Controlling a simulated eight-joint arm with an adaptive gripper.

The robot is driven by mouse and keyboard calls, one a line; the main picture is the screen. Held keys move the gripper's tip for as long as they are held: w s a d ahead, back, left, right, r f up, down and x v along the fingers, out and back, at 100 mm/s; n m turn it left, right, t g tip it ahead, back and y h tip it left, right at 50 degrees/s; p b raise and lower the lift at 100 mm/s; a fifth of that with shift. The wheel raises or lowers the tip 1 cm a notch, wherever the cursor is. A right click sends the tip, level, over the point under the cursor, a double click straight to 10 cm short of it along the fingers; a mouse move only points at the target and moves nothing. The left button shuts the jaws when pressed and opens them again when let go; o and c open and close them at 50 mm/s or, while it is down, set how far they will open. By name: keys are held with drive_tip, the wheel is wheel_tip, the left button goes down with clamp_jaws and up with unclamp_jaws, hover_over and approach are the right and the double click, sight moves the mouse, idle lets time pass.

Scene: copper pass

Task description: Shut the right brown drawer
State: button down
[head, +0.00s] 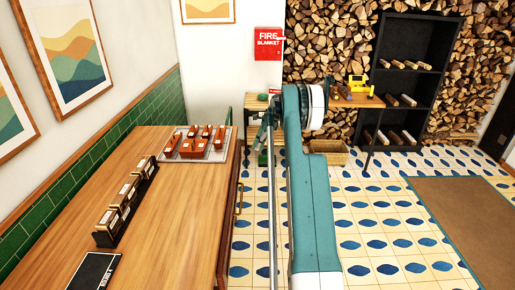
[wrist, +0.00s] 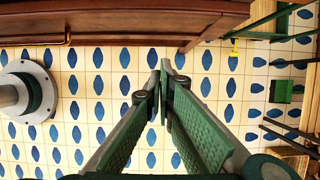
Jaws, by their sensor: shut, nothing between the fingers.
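The brown cabinet under the wooden counter shows its front edge-on along the counter's right side in the head view, with a brass handle (head: 239,198). In the wrist view a reddish-brown cabinet front (wrist: 120,22) runs across the top, with a brass handle (wrist: 40,43) at left. I cannot tell which panel is the right drawer or how far out it stands. My gripper (wrist: 160,82) is shut and empty over the tiled floor, apart from the brown front. In the head view my gripper (head: 266,118) is partly hidden by my arm, beyond the counter's far right corner.
On the counter (head: 180,215) are a tray (head: 217,154) of brown items, a black rack (head: 107,236) and a dark board (head: 94,272). A wooden bench (head: 355,101) and black shelf (head: 417,50) stand behind.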

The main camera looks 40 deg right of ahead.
drive_tip(key=d+f+t+y, duration=0.1)
drive_tip(key=s+f+t+y+b, duration=0.1)
drive_tip(key=s+d+f+t+y, duration=0.1)
drive_tip(key=f, duration=0.1)
drive_tip(key=shift+s+d, duration=0.25)
drive_tip(key=shift+d, duration=0.1)
idle(0.3)
drive_tip(key=w+a+r+b+x, duration=0.1)
drive_tip(key=r+b+x, duration=0.1)
drive_tip(key=x, duration=1)
drive_tip(key=shift+w+a+f+b, duration=0.15)
drive_tip(key=shift+w+a+b, duration=0.3)
drive_tip(key=shift+b, duration=0.3)
